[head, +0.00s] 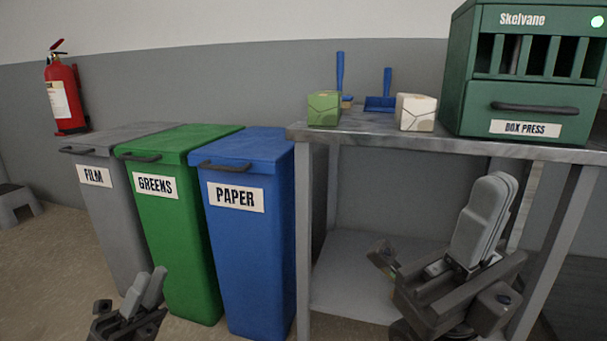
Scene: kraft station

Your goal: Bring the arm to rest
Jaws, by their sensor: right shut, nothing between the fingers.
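My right gripper (496,184) is in front of the table at the lower right, with its fingers pointing up. Its two grey fingers are pressed together with nothing between them. My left gripper (150,277) is low in the picture, in front of the film and greens bins. Its fingers also point up and lie close together, and I see nothing held there. Whether they touch is unclear. Both grippers appear clear of the bins and of the tabletop.
A grey film bin (100,210), green greens bin (170,225) and blue paper bin (243,260) stand left of the metal table (380,140). On it are a green box (323,108), white box (416,112), blue brush (340,75), dustpan (380,103) and box press (480,98).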

